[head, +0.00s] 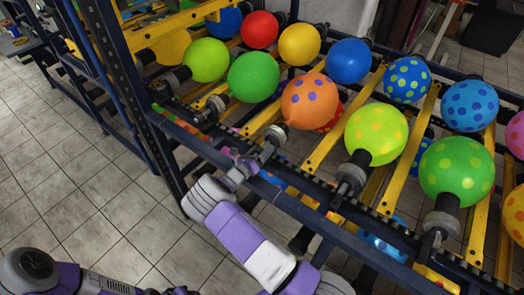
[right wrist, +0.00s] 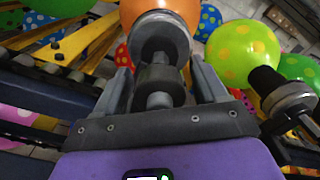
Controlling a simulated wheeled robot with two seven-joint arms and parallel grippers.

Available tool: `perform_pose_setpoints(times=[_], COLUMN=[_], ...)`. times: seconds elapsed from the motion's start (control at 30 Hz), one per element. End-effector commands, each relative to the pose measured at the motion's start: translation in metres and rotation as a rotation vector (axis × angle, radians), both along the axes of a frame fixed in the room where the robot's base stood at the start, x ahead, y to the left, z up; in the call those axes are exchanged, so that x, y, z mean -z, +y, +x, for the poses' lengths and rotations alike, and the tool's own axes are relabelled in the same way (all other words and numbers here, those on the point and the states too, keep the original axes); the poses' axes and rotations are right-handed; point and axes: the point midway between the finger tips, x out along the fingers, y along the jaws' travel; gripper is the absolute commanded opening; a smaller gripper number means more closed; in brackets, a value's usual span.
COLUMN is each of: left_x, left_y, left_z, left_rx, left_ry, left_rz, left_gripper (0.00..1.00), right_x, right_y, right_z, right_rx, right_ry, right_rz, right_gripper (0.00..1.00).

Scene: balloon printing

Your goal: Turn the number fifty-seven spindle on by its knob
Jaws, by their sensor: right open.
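The spindle (head: 270,142) with the orange, purple-dotted balloon (head: 309,98) is directly ahead of my right gripper (head: 257,156) in the head view. In the right wrist view my right gripper (right wrist: 160,88) is open. Its two dark fingers stand on either side of a dark round knob (right wrist: 158,92) at the near end of this spindle, whose wide grey collar (right wrist: 158,38) lies beyond it. I cannot tell whether the fingers touch the knob. No spindle number is legible. My left arm shows at the lower left, its gripper out of frame.
Neighbouring spindles carry a yellow-green dotted balloon (head: 376,133) and a green dotted balloon (head: 457,168) to the right, and a plain green balloon (head: 254,76) to the left. A dark blue rack rail (head: 325,213) runs along the front. The tiled floor (head: 70,200) at left is clear.

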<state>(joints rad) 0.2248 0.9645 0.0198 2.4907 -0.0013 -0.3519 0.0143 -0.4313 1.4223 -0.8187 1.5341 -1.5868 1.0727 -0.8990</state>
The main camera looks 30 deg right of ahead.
Motion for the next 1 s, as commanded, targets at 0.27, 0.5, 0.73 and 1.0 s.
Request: perform_pose_setpoints(times=[0.27,0.5,0.73,1.0], left_x=[0.0001,0.0000,0.0001,0.0025], left_y=[0.0000,0.0000,0.0000,0.0000], left_z=[0.0000,0.0000,0.0001,0.0000], left_rx=[0.000,0.000,0.000,0.000], left_ry=[0.000,0.000,0.000,0.000], left_rz=[0.000,0.000,0.000,0.000], left_gripper=[0.43,0.43,0.43,0.43], right_x=[-0.0002,-0.0002,-0.0002,0.0004], right_y=[-0.0032,-0.0031,-0.0030,-0.0029], right_z=[0.0015,0.0013,0.0013,0.0013], right_rx=[-0.001,0.000,0.000,0.000], right_ry=[0.000,-0.001,-0.001,-0.046], right_rz=[0.001,0.000,0.000,0.019], right_gripper=[0.71,0.41,0.16,0.16])
